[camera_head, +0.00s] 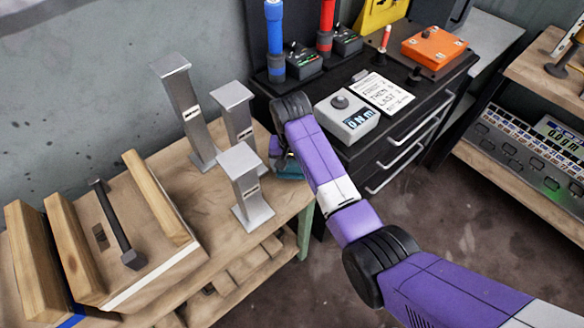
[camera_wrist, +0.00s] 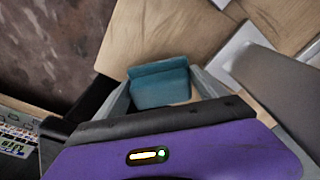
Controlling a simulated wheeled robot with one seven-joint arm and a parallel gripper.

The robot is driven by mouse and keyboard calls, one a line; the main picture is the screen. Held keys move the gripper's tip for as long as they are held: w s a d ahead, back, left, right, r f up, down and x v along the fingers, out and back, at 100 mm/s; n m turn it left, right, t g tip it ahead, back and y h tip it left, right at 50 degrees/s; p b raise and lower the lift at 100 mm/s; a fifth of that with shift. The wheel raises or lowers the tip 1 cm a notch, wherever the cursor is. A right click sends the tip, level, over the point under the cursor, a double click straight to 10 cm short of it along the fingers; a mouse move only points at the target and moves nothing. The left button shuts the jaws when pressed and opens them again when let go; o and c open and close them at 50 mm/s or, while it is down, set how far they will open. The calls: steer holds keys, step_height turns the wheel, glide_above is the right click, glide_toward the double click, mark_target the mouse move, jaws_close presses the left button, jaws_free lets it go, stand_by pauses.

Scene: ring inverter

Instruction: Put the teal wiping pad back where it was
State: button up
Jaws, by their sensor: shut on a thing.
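The teal wiping pad (camera_wrist: 160,86) sits between the two grey fingers of my gripper (camera_wrist: 162,92) in the wrist view. My gripper is shut on it. In the head view the pad (camera_head: 289,172) shows only in part below my purple arm, at the right end of the wooden bench (camera_head: 200,200). My gripper (camera_head: 278,158) is there largely hidden by my wrist. I cannot tell whether the pad touches the bench top.
Three grey metal stands, one tall (camera_head: 186,110), one behind (camera_head: 235,112) and one in front (camera_head: 244,185), stand close left of my gripper. A wooden rack with a dark bar (camera_head: 116,225) fills the bench's left. A black drawer cabinet (camera_head: 385,140) with a meter (camera_head: 346,118) adjoins right.

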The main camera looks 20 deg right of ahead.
mark_target(292, 175)
steer(key=shift+f, duration=0.55)
steer(key=o, duration=1.3)
steer(key=shift+f, duration=0.15)
steer(key=shift+c, duration=0.2)
step_height(292, 175, up, 12)
steer(key=s, duration=0.1)
steer(key=shift+s+a, duration=0.15)
steer(key=shift+a, duration=0.2)
